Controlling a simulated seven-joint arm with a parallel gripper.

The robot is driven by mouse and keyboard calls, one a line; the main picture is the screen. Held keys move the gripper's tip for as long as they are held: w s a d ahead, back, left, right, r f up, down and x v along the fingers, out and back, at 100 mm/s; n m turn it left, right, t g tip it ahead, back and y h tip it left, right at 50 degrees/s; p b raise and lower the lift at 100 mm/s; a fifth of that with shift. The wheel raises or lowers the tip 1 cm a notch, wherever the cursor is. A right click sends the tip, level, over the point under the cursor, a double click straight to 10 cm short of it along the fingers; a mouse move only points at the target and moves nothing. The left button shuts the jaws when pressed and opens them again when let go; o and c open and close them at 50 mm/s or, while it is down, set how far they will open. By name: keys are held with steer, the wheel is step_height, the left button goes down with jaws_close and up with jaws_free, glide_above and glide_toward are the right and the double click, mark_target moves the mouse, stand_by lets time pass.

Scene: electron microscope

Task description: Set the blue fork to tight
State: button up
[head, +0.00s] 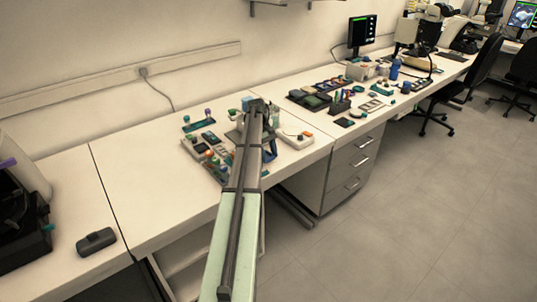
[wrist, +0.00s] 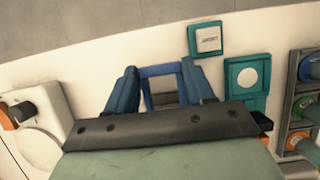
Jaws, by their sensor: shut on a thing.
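The blue fork (wrist: 163,70) shows in the wrist view as a blue, squarish frame with an open middle. It lies between the two dark blue fingers of my gripper (wrist: 163,78), which are shut on it. Its lower part is hidden behind the dark bar of my gripper, so its setting cannot be read. In the head view my gripper (head: 258,104) is over the bench among the small devices, and my own arm hides most of what is below it. A small blue part shows beside it there, too small to identify.
In the wrist view a teal-framed white tile (wrist: 206,39) and a teal panel with a white disc (wrist: 247,77) stand right of the fork. A rack of coloured knobs (wrist: 303,100) is farther right. A white device with a round dial (wrist: 38,145) is at left.

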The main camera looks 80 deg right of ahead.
jaws_close()
steer(key=w+d, duration=0.3)
steer(key=o, duration=1.1)
jaws_free()
steer(key=shift+s+a, duration=0.1)
steer(key=v, duration=1.3)
steer(key=shift+r, duration=0.35)
